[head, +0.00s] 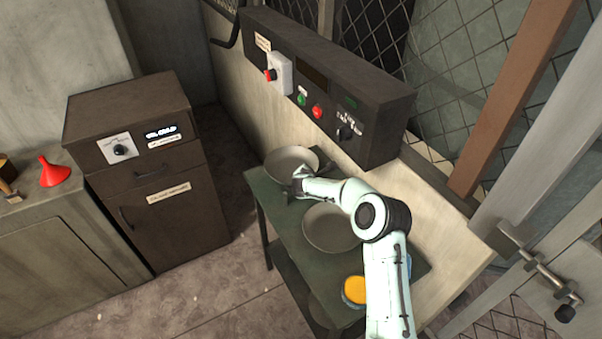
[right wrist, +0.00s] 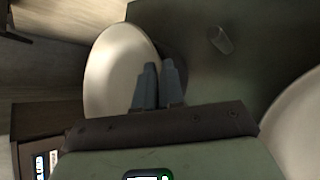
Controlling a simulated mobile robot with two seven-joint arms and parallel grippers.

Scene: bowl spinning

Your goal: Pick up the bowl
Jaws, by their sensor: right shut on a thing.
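A pale grey bowl (head: 290,158) is at the far end of the dark green table (head: 262,192). It also shows in the right wrist view (right wrist: 110,75), left of and behind the fingers. My right gripper (head: 297,183) is at the bowl's near rim. In the right wrist view its two fingers (right wrist: 158,75) are close together, shut on the rim. The fingers hide part of the rim. I cannot tell whether the bowl is clear of the table. My left gripper is not in view.
A second pale bowl (head: 325,229) is on the table, partly behind my right arm. A yellow round thing (head: 354,290) is nearer. A dark control box (head: 330,85) with buttons is behind the table. A brown cabinet (head: 150,215) stands left, with floor between.

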